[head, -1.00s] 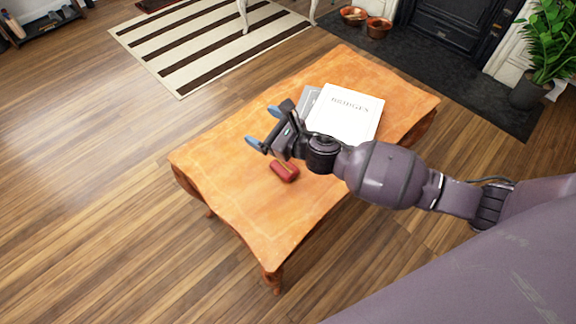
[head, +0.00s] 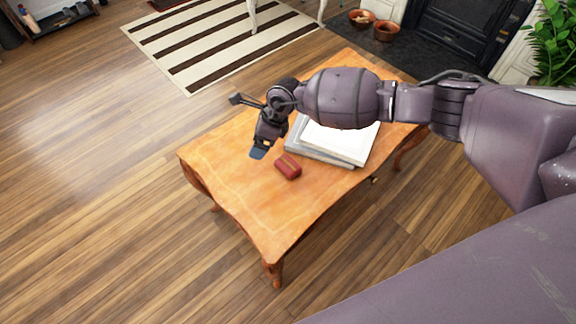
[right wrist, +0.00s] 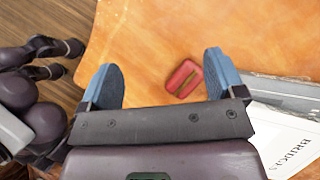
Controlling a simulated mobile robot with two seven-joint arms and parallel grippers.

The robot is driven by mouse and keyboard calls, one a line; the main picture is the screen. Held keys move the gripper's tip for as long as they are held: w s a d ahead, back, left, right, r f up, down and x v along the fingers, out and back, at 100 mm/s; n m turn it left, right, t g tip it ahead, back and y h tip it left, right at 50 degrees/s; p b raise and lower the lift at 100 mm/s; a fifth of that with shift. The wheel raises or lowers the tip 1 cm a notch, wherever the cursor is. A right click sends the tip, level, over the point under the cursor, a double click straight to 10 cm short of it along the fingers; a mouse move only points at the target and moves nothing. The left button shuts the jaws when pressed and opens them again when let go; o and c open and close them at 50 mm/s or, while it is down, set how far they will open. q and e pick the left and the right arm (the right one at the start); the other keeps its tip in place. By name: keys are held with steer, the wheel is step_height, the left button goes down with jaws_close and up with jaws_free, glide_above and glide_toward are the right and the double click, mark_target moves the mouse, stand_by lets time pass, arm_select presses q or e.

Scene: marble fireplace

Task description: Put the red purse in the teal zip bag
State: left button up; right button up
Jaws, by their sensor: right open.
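The red purse (head: 288,166) lies on the wooden coffee table, beside the front corner of the stacked books. It also shows in the right wrist view (right wrist: 184,78), between the lines of the two fingers and nearer the right one. My right gripper (head: 258,152) is open and empty, pointing down just left of the purse and not touching it. Both blue-padded fingers show spread apart in the right wrist view (right wrist: 161,62). The teal zip bag is not in view. My left gripper is not in view.
Large books (head: 345,152) are stacked on the table (head: 240,200), behind and right of the purse and partly under my right arm. The table's front left is bare. A striped rug (head: 215,45), copper bowls (head: 385,31) and a dark fireplace lie beyond. Open wooden floor surrounds the table.

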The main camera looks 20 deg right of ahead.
steer(key=s+d+f+m+g+h, duration=0.1)
steer(key=s+d+f+m+h, duration=0.2)
steer(key=d+m, duration=0.35)
steer(key=m+h+b, duration=0.2)
glide_above(288, 164)
steer(key=shift+g, duration=0.3)
steer(key=f, duration=0.5)
steer(key=shift+s+d, duration=0.15)
steer(key=shift+d, duration=0.05)
steer(key=shift+f, duration=0.65)
steer(key=f+b, duration=0.1)
steer(key=f, duration=0.1)
steer(key=f+b, duration=0.1)
steer(key=f, duration=0.1)
steer(key=shift+a+f, duration=0.2)
steer(key=shift+f, duration=0.25)
steer(key=shift+w+r, duration=0.25)
steer(key=c, duration=0.8)
steer(key=shift+c, duration=1.3)
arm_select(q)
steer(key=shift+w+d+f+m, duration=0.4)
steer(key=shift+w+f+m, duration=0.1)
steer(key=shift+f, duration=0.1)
arm_select(e)
steer(key=shift+c, duration=0.3)
